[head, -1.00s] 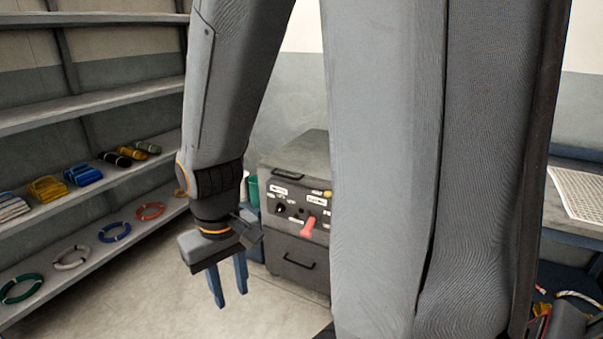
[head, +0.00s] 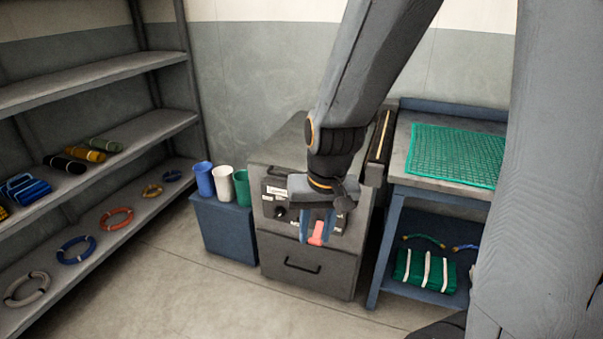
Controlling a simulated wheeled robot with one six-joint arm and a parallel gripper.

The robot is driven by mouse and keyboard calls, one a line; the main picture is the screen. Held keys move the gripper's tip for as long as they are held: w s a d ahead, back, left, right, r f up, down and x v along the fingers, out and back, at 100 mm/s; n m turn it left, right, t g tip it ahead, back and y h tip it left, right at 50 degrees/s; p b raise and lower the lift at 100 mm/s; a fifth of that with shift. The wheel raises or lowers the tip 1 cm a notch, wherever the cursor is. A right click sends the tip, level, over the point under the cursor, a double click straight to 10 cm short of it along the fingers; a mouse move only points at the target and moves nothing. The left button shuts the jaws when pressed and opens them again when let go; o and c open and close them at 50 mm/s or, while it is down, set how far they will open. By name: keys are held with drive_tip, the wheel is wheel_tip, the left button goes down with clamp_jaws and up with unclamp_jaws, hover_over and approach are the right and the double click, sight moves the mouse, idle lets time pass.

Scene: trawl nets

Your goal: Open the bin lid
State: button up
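No bin with a plainly marked lid can be made out. A grey cabinet (head: 262,241) stands against the back wall, with a flat top, a labelled control panel and a lower front with a dark bar handle (head: 301,266). That lower front is closed. A red lever (head: 317,234) hangs on the panel. My gripper (head: 317,238) points down in front of the panel, its two blue fingers apart and nothing seen between them but the lever behind. Whether a finger touches the lever cannot be told. My gripper and arm hide part of the panel and top.
A blue box (head: 225,236) left of the cabinet bears blue, white and green cups. A blue-framed workbench (head: 391,250) with a green net (head: 455,155) stands close on the right. Shelves (head: 95,235) with rope coils line the left. Floor in front is clear.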

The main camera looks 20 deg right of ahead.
drive_tip(key=w+a+f+m+t+b, duration=0.1)
drive_tip(key=w+a+f+m+t, duration=0.15)
drive_tip(key=w, duration=0.55)
drive_tip(key=w+a+f+m+t+b, duration=0.15)
drive_tip(key=w+m, duration=0.25)
drive_tip(key=w, duration=0.4)
drive_tip(key=w+a+f+m+t, duration=0.1)
drive_tip(key=w+f+m+t, duration=0.15)
drive_tip(key=w, duration=0.65)
drive_tip(key=m+t+h+b, duration=0.35)
drive_tip(key=m+h, duration=0.65)
drive_tip(key=m, duration=0.4)
approach(285, 177)
drive_tip(key=x, duration=0.3)
drive_tip(key=shift+t, duration=0.3)
drive_tip(key=p+x, duration=0.1)
drive_tip(key=x, duration=0.6)
drive_tip(key=shift+w+d+f, duration=0.2)
drive_tip(key=shift+w, duration=0.15)
clamp_jaws()
